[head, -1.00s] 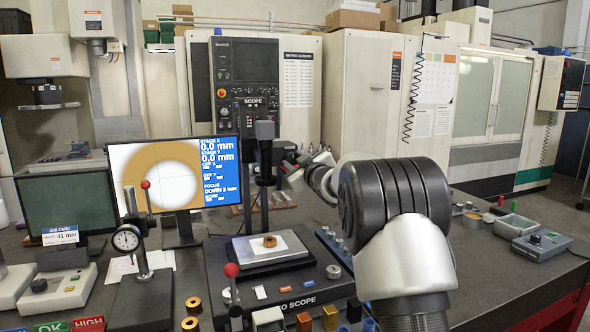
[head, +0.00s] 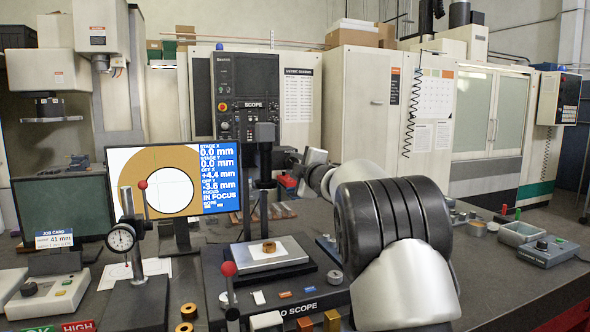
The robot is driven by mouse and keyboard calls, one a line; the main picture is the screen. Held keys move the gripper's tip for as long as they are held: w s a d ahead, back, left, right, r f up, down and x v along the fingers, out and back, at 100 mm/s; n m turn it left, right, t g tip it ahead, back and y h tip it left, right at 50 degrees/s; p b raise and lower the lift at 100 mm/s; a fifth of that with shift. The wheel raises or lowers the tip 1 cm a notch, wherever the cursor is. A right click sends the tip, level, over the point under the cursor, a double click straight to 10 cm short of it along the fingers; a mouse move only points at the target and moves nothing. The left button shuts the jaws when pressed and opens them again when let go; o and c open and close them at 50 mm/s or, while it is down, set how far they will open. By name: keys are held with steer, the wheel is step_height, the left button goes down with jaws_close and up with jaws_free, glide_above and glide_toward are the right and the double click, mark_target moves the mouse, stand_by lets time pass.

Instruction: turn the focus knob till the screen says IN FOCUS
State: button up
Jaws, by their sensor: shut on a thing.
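The screen (head: 172,182) stands left of the scope. It shows a sharp-edged tan ring with a white centre, and its text reads IN FOCUS. The scope (head: 264,150) has a dark column and head above a stage plate with a brass ring (head: 268,247) on it. My arm reaches in from the right, and my gripper (head: 286,160) is at the right side of the scope column. It is shut on the focus knob there. The knob and the fingertips are small and mostly hidden, so their details cannot be made out.
A dial gauge stand (head: 123,238) with a red-tipped lever stands in front of the screen. A second red-balled lever (head: 228,269) is at the scope base's front left. Brass rings and coloured blocks lie along the front. A control box (head: 541,250) sits at the far right.

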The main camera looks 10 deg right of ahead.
steer(key=shift+n, duration=0.3)
steer(key=o, duration=1)
steer(key=shift+o, duration=0.2)
steer(key=s+d+b, duration=0.2)
steer(key=s+d, duration=0.1)
steer(key=s, duration=1.4)
steer(key=shift+d, duration=0.2)
